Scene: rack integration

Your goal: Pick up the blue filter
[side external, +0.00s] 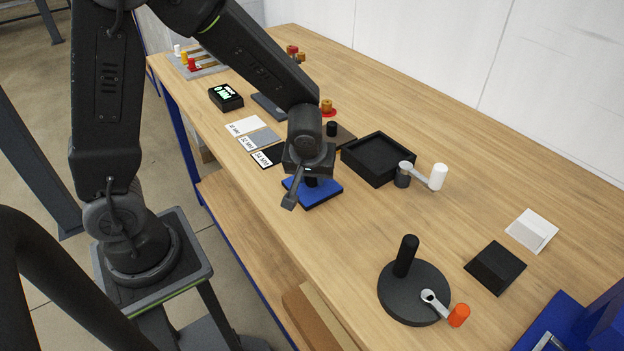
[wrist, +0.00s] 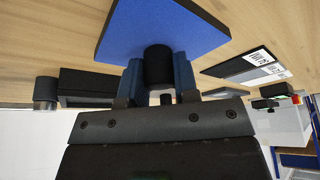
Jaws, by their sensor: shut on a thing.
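The blue filter is a flat blue square plate (side external: 319,192) with a black round knob standing up from its middle. It lies near the front edge of the wooden table in the side view. My gripper (side external: 309,176) is above the plate with its fingers shut on the knob. In the wrist view, the blue plate (wrist: 160,28) shows at the top, and the black knob sits between the two blue finger pads of my gripper (wrist: 158,78). I cannot tell whether the plate touches the table or is slightly raised.
A black open tray (side external: 378,158) is right behind the filter, with a white-handled crank (side external: 437,177) beside it. Labelled cards (side external: 262,138) lie to the left. A round black base (side external: 413,292) with a post and orange-knobbed crank stands at front right. Wood between is clear.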

